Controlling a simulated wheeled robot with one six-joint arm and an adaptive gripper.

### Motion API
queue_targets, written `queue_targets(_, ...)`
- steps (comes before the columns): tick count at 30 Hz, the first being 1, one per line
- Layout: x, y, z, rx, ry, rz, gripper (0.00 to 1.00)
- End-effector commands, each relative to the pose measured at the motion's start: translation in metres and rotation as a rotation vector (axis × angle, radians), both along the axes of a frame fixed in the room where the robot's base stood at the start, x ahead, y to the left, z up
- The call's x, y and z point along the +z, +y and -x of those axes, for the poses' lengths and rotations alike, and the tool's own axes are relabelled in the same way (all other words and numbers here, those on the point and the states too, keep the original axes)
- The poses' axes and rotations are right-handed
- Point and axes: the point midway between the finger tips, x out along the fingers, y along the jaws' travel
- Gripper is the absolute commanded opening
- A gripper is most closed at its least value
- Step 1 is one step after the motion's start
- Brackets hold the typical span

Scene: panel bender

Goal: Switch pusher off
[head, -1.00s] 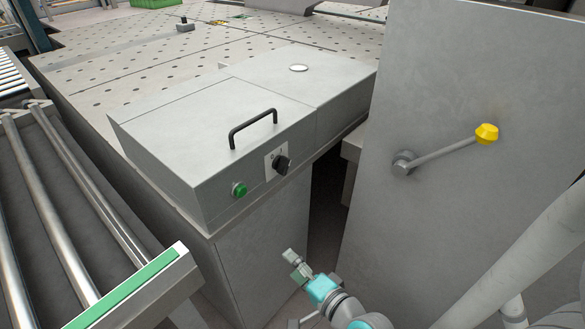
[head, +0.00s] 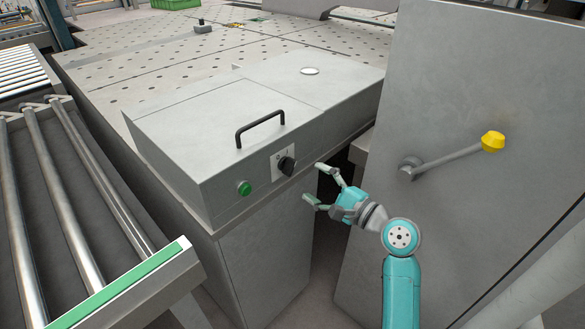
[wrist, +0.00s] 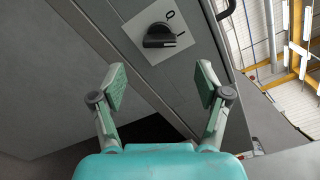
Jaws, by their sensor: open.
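The pusher switch is a black rotary knob (head: 287,165) on a white plate on the front face of a grey box (head: 225,125). In the wrist view the knob (wrist: 158,37) sits ahead of the fingers, near the top. Its plate carries an O mark and an I mark, and the knob's pointed end lies toward the I mark. My gripper (head: 312,183) is open and empty, to the right of the knob and slightly below it, apart from it. In the wrist view my gripper (wrist: 161,87) has its two fingers spread wide, with the knob beyond the fingertips.
A green button (head: 244,188) is left of the knob, and a black handle (head: 260,129) is on top of the box. A grey panel with a yellow-knobbed lever (head: 492,142) stands at right. A roller conveyor (head: 75,215) lies at left.

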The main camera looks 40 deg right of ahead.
Motion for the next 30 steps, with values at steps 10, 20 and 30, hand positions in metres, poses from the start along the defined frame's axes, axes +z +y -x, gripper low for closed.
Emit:
queue_targets(10, 0.0, 0.003, -0.061, 0.002, 0.0, 0.003, 0.75)
queue_targets(20, 0.0, 0.003, -0.085, 0.0, 0.0, 0.001, 0.75)
queue_targets(30, 0.0, 0.003, -0.085, -0.001, 0.0, 0.002, 0.53)
